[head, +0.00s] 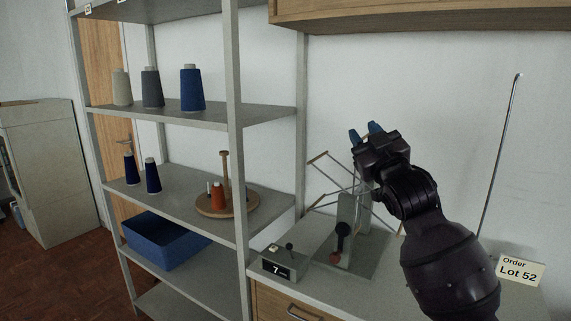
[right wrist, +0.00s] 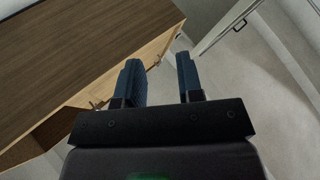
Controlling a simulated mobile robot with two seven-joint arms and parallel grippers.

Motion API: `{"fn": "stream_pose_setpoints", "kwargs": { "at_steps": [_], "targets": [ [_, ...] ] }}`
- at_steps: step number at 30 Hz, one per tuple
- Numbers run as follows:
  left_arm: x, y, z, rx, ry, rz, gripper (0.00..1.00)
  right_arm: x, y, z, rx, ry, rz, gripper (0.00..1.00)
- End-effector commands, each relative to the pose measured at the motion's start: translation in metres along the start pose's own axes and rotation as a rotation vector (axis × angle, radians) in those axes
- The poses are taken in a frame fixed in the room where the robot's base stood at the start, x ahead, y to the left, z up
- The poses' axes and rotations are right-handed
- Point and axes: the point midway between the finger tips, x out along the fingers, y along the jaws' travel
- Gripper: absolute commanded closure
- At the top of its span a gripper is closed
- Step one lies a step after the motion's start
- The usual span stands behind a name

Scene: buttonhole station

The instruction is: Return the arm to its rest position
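My right gripper (head: 366,133) is raised in front of the wall, above the counter's winding device, at the end of my dark right arm. Its two blue fingers are apart with nothing between them. They also show apart and empty in the right wrist view (right wrist: 162,80). My left gripper is in neither view.
A grey shelf unit (head: 233,150) with thread cones, a blue bin (head: 165,243) and a wooden spool stand (head: 226,205) is at left. The counter holds a winder (head: 350,235), a counter box (head: 284,264) and an order card (head: 521,270). A thin rod (head: 500,150) stands at right.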

Motion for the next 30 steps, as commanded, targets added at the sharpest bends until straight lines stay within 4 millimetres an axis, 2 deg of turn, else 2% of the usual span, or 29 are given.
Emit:
{"fn": "stream_pose_setpoints", "kwargs": {
  "at_steps": [1,6,11,15,23,30],
  "targets": [
    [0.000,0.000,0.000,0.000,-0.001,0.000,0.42,-0.016,-0.007,0.024,0.015,-0.031,-0.005,0.66],
    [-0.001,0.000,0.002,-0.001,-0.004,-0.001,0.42,-0.068,-0.025,0.087,0.060,-0.119,-0.015,0.66],
    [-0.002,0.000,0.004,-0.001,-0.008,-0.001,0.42,-0.124,-0.043,0.140,0.104,-0.215,-0.017,0.66],
    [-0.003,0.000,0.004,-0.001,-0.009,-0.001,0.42,-0.178,-0.057,0.182,0.143,-0.309,-0.015,0.66],
    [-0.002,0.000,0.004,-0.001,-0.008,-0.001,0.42,-0.290,-0.083,0.247,0.210,-0.517,-0.003,0.66],
    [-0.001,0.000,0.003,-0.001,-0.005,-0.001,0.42,-0.406,-0.107,0.289,0.265,-0.726,0.017,0.66]
  ]
}}
